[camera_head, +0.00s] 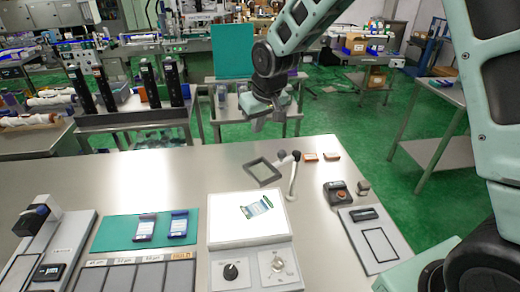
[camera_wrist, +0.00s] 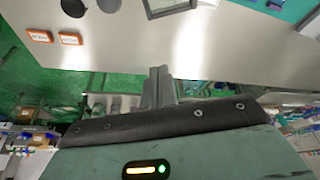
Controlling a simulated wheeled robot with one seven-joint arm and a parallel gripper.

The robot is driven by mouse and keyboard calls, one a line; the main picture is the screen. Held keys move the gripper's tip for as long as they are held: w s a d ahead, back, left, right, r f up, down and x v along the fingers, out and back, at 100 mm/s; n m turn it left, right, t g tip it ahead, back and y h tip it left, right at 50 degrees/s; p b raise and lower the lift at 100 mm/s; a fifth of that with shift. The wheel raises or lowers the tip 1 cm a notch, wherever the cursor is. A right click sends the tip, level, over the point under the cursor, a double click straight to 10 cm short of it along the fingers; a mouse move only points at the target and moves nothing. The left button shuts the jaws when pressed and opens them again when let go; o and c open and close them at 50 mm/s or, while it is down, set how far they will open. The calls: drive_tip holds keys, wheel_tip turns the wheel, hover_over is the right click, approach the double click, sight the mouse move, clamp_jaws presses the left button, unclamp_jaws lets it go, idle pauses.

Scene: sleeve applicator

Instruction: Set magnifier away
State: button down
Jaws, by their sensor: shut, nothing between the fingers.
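Part of the frame also shows at the top of the wrist view (camera_wrist: 150,10). My gripper (camera_head: 258,124) hangs beyond the table's far edge, above and behind the frame and apart from it. Its fingers are together and empty in the wrist view (camera_wrist: 158,82).
Two small orange-brown blocks (camera_head: 311,157) lie right of the post. A teal mat (camera_head: 117,231) with two packets lies left of the panel. The table's back left (camera_head: 170,170) is clear.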

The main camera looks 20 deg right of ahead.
sight(272, 165)
wheel_tip(272, 165, down, 8)
drive_tip(key=s+p, duration=0.1)
drive_tip(key=p, duration=0.4)
drive_tip(key=shift+d+f, duration=0.15)
drive_tip(key=shift+s, duration=0.1)
